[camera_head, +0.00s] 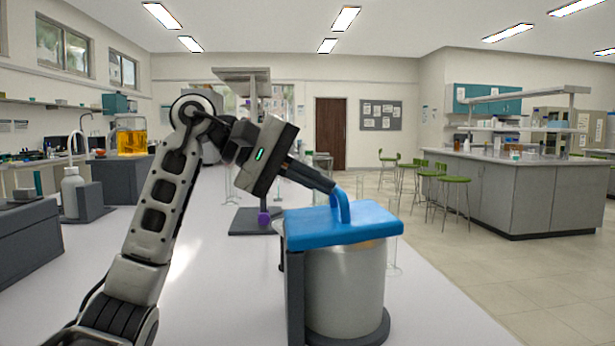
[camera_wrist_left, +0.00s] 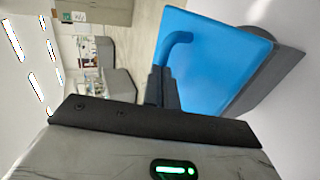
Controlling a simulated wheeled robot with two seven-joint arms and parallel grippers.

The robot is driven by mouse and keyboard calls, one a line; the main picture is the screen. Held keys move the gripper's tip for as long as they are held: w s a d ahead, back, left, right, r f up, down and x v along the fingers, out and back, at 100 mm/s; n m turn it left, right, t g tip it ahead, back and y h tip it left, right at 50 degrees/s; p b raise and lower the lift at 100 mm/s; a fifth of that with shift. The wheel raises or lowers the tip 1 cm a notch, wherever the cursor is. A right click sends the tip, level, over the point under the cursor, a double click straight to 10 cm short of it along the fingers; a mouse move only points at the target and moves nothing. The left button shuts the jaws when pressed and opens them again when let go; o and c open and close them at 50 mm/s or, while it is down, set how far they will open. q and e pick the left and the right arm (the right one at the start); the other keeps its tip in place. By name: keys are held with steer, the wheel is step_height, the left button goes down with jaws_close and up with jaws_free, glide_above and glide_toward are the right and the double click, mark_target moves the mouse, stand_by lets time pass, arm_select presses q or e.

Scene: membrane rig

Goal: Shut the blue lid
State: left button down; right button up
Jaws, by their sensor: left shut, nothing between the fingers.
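The blue lid (camera_head: 345,226) lies over the top of a grey metal cylindrical vessel (camera_head: 345,290), and looks close to level. A narrow tan patch shows under its right edge, so I cannot tell whether it is fully seated. A bent blue handle (camera_head: 343,203) rises from the lid. My left gripper (camera_head: 332,188) is shut and empty, its fingertips at the handle's upper end; I cannot tell whether they touch. In the left wrist view, the closed fingers (camera_wrist_left: 162,85) are beside the handle (camera_wrist_left: 172,46) and in front of the lid (camera_wrist_left: 210,65). My right gripper is not in view.
The vessel stands on a dark base on a white bench (camera_head: 210,300). A stand with a dark base (camera_head: 250,221) and purple knob is behind it. A white bottle (camera_head: 73,192) and an orange-filled container (camera_head: 131,140) are at the left. The bench front centre is clear.

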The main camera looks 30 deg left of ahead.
arm_select(q)
steer(key=shift+x, duration=0.8)
steer(key=shift+f, duration=0.25)
steer(key=shift+d, duration=0.1)
steer(key=shift+s+a+r, duration=0.15)
steer(key=shift+a+r, duration=0.1)
steer(key=r+p+v, duration=0.1)
steer(key=p+v, duration=0.1)
steer(key=v, duration=1.2)
steer(key=shift+w+d+r+p, duration=0.25)
steer(key=shift+w+d+p, duration=0.05)
steer(key=shift+p, duration=0.05)
